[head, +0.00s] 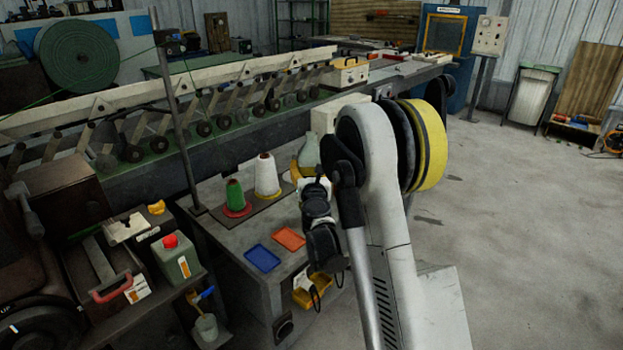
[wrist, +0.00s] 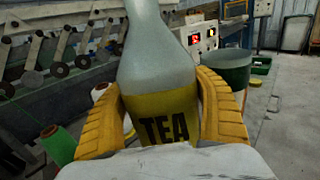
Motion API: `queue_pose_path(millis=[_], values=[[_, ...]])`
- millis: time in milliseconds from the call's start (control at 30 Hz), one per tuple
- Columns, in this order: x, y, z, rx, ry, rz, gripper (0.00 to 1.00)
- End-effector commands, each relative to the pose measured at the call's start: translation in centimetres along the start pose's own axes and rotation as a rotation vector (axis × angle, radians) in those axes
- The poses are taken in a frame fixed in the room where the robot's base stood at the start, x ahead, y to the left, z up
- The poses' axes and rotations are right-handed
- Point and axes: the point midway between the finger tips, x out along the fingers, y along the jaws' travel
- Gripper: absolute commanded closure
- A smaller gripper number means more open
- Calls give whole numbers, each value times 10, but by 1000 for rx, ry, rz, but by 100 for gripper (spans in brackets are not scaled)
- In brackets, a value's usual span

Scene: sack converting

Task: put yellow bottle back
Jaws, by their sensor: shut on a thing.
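The bottle (wrist: 160,110) has a pale grey-green upper part and a yellow band marked TEA. In the wrist view it stands upright between the orange-yellow fingers of my gripper (wrist: 155,95), which are shut on its sides. In the head view the pale top of the bottle (head: 309,152) shows just above my gripper (head: 299,172), over the back right of the grey side table (head: 225,232). The bottle's base is hidden by my gripper and wrist, so I cannot tell whether it touches the table.
A green thread cone (head: 235,195) and a white cone (head: 266,175) stand left of my gripper. An orange tray (head: 289,238) and a blue tray (head: 262,258) lie near the table's front. The long machine (head: 240,125) runs behind. Open floor (head: 510,220) lies right.

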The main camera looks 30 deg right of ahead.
Motion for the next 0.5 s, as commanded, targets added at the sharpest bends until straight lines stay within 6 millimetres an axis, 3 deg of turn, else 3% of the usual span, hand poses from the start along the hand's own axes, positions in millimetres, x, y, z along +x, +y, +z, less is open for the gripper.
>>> queue_pose_path(millis=[200,500], values=[[0,0,-35,0,0,0,67],[0,0,-34,0,0,0,67]])
